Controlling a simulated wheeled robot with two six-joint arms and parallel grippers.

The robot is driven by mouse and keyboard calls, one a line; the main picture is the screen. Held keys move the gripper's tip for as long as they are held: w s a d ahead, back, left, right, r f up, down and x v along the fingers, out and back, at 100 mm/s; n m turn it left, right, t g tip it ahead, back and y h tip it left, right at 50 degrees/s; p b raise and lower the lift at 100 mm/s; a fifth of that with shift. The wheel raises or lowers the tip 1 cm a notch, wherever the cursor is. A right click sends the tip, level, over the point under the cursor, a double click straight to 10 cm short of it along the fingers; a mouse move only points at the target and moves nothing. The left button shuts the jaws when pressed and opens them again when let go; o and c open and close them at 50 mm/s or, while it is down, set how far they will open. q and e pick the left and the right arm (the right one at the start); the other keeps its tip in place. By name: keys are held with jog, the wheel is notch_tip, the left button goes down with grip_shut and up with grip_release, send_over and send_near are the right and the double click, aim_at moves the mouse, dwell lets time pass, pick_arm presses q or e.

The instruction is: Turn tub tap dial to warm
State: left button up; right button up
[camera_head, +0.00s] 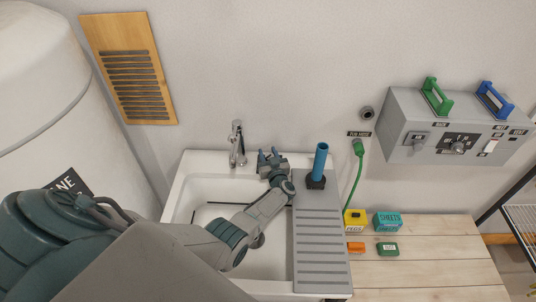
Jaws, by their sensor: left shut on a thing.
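The chrome tub tap (237,146) stands upright at the back rim of the white tub (185,196). My left arm reaches across the tub from the lower left. My left gripper (269,158) is at the back rim just right of the tap, its teal fingers pointing to the wall. It is shut on the tap dial, which the fingers mostly hide. The dial's markings and turn position cannot be read. My right gripper is out of view.
A grey ribbed drainboard (320,240) with a blue upright cylinder (320,160) is close right of my left gripper. A green hose (355,180) hangs by the wall. Small boxes stand on a wooden bench (430,255). A grey control panel (400,140) is on the wall.

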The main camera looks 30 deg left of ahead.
pick_arm(q)
jog(key=o, duration=0.8)
jog(key=shift+w+r, duration=0.15)
jog(key=shift+o, duration=0.7)
jog(key=shift+d, duration=0.1)
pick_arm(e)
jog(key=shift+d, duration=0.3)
pick_arm(q)
jog(key=shift+r, duration=0.6)
notch_tip(320, 180, up, 2)
jog(key=shift+r, duration=0.2)
jog(key=s+d+b, duration=0.1)
jog(key=s+d, duration=0.3)
jog(key=s, duration=0.2)
jog(key=s+d+r+b, duration=0.1)
jog(key=s+d, duration=0.3)
jog(key=s, duration=0.3)
jog(key=shift+s+d+r, duration=0.15)
jog(key=shift+s+d, duration=0.1)
jog(key=shift+s, duration=0.05)
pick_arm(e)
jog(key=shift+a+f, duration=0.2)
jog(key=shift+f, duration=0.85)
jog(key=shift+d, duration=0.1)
